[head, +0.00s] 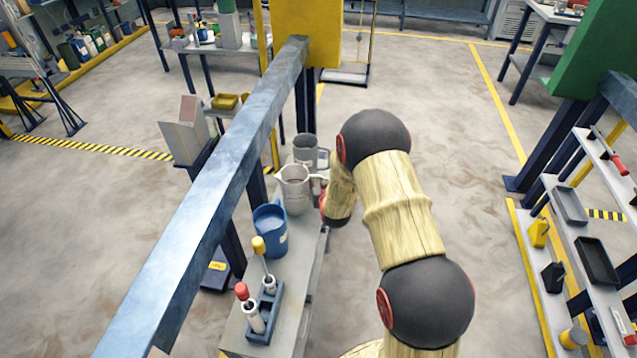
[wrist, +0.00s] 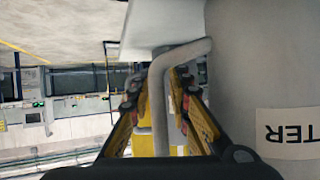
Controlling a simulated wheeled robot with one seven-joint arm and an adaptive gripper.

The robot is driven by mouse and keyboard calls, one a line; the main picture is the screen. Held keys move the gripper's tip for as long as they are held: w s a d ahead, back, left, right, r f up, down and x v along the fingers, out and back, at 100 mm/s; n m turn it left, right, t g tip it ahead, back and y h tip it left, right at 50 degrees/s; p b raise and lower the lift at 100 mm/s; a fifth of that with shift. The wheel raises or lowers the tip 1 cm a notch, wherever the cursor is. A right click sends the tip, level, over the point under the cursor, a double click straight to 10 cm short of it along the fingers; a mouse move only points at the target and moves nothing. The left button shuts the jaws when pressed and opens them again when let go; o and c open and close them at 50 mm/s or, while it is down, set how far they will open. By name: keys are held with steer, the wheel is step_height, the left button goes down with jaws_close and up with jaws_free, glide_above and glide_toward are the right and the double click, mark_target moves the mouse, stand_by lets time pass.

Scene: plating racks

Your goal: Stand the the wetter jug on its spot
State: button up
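A pale grey jug (wrist: 255,70) fills the right of the wrist view. Its label shows upside-down letters ending in "TER". Its handle (wrist: 158,100) runs between the two fingers of my gripper (wrist: 158,95). Gaps show between the handle and the fingers, so the gripper looks open around it. In the head view this appears to be the pale jug (head: 294,190) standing on the narrow bench, with my wrist at its right; my fingers are hidden there. I cannot make out a marked spot.
A blue jug (head: 268,232) stands in front of the pale jug and a darker grey jug (head: 304,148) behind it. A holder (head: 264,318) with red- and yellow-topped tools is at the bench's near end. A blue beam (head: 215,195) runs along the left. A shelf rack (head: 572,235) stands right.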

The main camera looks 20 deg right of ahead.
steer(key=shift+o, duration=0.9)
steer(key=shift+s+f, duration=0.1)
steer(key=v, duration=1.2)
steer(key=shift+r, duration=0.2)
steer(key=s+a+r+g+y, duration=0.1)
steer(key=s+a+r, duration=0.1)
steer(key=r, duration=0.4)
steer(key=s+a+r+n+g, duration=0.1)
steer(key=s+a+r, duration=0.15)
steer(key=r, duration=0.25)
steer(key=s+a+r+g+y, duration=0.1)
steer(key=s+a+r, duration=0.15)
steer(key=r, duration=0.35)
steer(key=s+a+r+g, duration=0.1)
steer(key=s+r, duration=0.2)
steer(key=s, duration=0.5)
steer(key=s+a+r+n+g, duration=0.1)
steer(key=s+a+r, duration=0.1)
steer(key=s, duration=0.7)
steer(key=s+a+r+n+g, duration=0.1)
steer(key=s+r, duration=0.3)
steer(key=s, duration=0.4)
steer(key=shift+s+a+r+g+y, duration=0.3)
steer(key=shift+s+a+r+g, duration=0.1)
steer(key=shift+a+g, duration=0.1)
